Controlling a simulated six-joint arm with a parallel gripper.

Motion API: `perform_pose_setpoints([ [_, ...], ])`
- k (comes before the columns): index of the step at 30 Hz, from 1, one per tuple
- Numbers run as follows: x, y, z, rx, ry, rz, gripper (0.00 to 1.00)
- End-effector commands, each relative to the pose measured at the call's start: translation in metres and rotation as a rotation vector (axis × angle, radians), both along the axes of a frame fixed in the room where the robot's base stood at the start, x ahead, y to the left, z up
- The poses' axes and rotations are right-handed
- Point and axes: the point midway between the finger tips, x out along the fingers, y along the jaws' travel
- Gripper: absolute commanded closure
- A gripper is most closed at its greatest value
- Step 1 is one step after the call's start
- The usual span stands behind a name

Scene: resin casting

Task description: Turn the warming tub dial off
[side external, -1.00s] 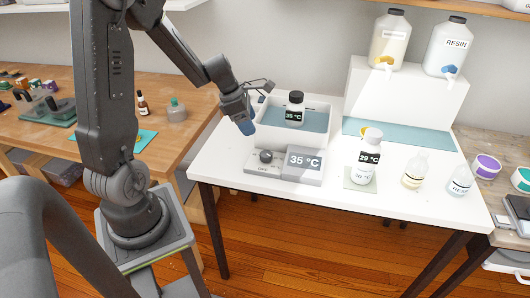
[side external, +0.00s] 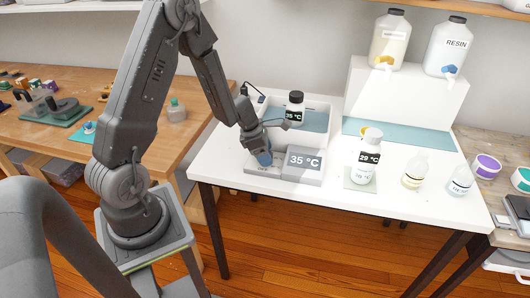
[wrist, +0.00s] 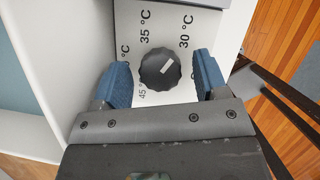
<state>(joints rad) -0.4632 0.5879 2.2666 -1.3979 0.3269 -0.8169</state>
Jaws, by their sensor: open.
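The warming tub (side external: 316,121) is a white basin of water with a display box (side external: 303,164) in front of it reading 35 °C. Its dial (wrist: 160,69) is a dark ribbed knob with a white pointer mark, on a light panel printed with 30 °C, 35 °C and 45 °C. My gripper (wrist: 160,80) is open, with its blue fingertips on either side of the dial, apart from it. In the side view my gripper (side external: 263,158) is low over the dial panel and hides the dial. A dark-capped bottle labelled 35 °C (side external: 294,104) stands in the tub.
A white bottle reading 29 °C (side external: 369,150) stands on a small mat to the right of the display box. Two smaller bottles (side external: 414,170) (side external: 460,181) stand farther right. A white stand (side external: 405,98) carries resin containers at the back. The front table strip is clear.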

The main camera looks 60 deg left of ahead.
Motion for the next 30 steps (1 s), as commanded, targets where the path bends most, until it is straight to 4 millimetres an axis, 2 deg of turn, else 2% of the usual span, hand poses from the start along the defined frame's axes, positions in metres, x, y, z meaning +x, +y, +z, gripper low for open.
perform_pose_setpoints([
  [7,0.0002,0.0000,-0.0005,0.000,0.000,0.000,0.33],
  [23,0.0001,0.0000,-0.0002,0.000,0.000,0.001,0.82],
  [30,0.0007,0.0011,-0.0003,-0.001,-0.002,-0.068,0.83],
])
